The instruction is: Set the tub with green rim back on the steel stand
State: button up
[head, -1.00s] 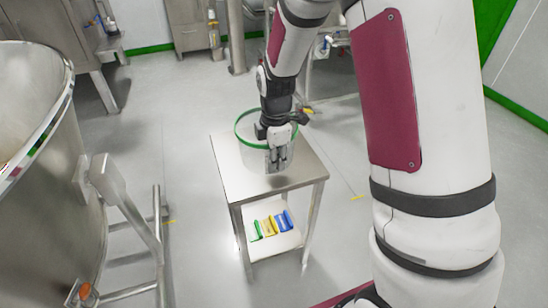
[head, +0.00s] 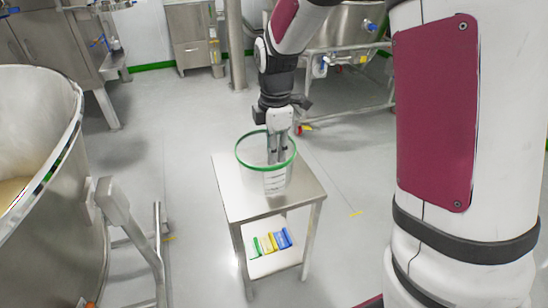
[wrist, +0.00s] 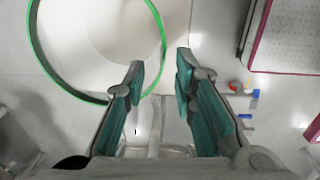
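The tub with green rim (head: 274,185) is pale and see-through. It stands upright on the top of the steel stand (head: 236,199), toward the back. My gripper (head: 277,162) points down at the tub's right part, with its fingertips around rim height. In the wrist view my gripper (wrist: 159,61) is open, its two fingers apart with nothing clamped between them. The green rim (wrist: 35,45) fills the upper left there, and its right edge passes close to the left fingertip. I cannot tell whether a finger touches the rim.
Green, yellow and blue bins (head: 271,242) sit on the stand's lower shelf. A large steel vessel (head: 50,215) with a tubular frame stands close on the left. A steel vessel on a frame (head: 345,30) is behind on the right. The floor around the stand is mostly clear.

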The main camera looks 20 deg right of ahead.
jog(key=shift+s+r, duration=0.1)
jog(key=shift+r, duration=0.3)
jog(key=s+r+m, duration=0.4)
jog(key=s+r, duration=0.3)
jog(key=s, duration=0.1)
jog(key=s+r+m, duration=0.2)
jog(key=s+m, duration=0.5)
jog(key=s, duration=0.6)
jog(key=s+r+m, duration=0.3)
jog(key=s+m, duration=0.4)
jog(key=s, duration=0.6)
jog(key=shift+d, duration=0.3)
jog(key=shift+w, duration=0.1)
notch_tip(320, 180, up, 20)
jog(key=t+p, duration=0.3)
jog(key=p, duration=1.5)
jog(key=shift+a+r+p, duration=0.15)
jog(key=shift+a+p, duration=0.05)
jog(key=shift+p, duration=0.2)
